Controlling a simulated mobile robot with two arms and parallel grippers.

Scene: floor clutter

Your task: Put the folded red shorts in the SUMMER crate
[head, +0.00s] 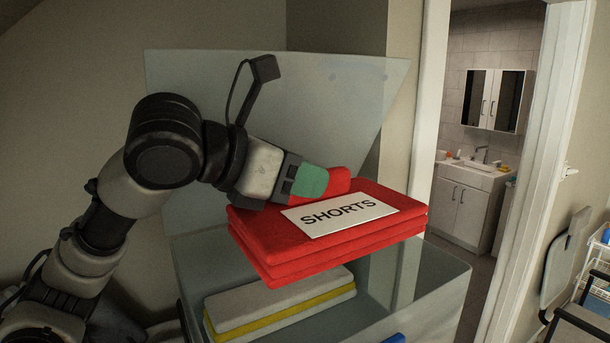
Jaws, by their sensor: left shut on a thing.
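The folded red shorts (330,243) are a thick red stack with a white label reading SHORTS on top. My left gripper (325,183) is shut on the shorts at their far left edge; its fingertips are partly hidden by the red cloth and a green part. The shorts are held over a clear, open crate (440,290), apart from the folded things inside. No SUMMER label shows on this crate, so I cannot tell if it is the SUMMER crate. My right gripper is not in view.
White and yellow folded items (280,300) lie in the crate. Its clear lid (330,85) stands raised behind. A blue piece (393,339) shows at the bottom edge.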

